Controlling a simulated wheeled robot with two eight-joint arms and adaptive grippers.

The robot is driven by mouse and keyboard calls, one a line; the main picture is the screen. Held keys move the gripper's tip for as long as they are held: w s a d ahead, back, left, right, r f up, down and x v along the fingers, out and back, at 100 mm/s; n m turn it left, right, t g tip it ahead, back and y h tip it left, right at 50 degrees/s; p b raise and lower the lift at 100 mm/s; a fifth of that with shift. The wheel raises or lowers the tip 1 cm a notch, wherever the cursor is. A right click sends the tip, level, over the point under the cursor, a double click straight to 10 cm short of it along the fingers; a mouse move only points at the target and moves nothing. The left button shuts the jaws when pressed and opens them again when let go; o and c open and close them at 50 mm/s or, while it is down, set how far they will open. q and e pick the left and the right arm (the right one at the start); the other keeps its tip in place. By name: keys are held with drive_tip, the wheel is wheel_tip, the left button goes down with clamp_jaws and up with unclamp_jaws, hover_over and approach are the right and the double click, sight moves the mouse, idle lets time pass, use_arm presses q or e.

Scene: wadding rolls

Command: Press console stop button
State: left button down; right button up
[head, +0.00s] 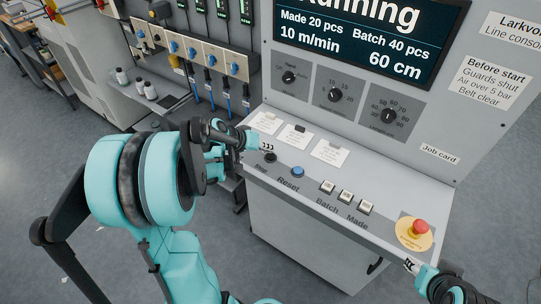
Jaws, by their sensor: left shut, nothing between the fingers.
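The grey console (300,215) has a sloping desk with a row of buttons. A dark button (270,157) sits at the left end of the row; the label below it is partly unreadable. My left gripper (266,146) is shut and empty, with its fingertips just behind and above this button. I cannot tell whether they touch it. A blue button (297,172) marked Reset is to its right. A red mushroom button (420,227) on a yellow disc is at the right end. My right gripper (411,265) is near the desk's front right edge; its finger opening is unclear.
The screen (370,40) reads Running, Made 20 pcs. Batch and Made buttons (346,196) lie along the desk. Paper cards (296,136) lie behind the left buttons. Three knobs (335,95) are on the upright panel. A valve rack (190,50) stands at left.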

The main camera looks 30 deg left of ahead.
sight(269, 157)
idle(0.4)
use_arm(q)
drive_tip(key=shift+f+b, duration=0.35)
drive_tip(key=shift+f, duration=0.1)
drive_tip(key=shift+f+b, duration=0.4)
idle(0.5)
drive_tip(key=shift+r, duration=0.15)
drive_tip(key=shift+r+p, duration=0.7)
drive_tip(key=shift+r, duration=0.1)
wheel_tip(269, 157, up, 5)
drive_tip(key=p, duration=0.4)
idle(0.4)
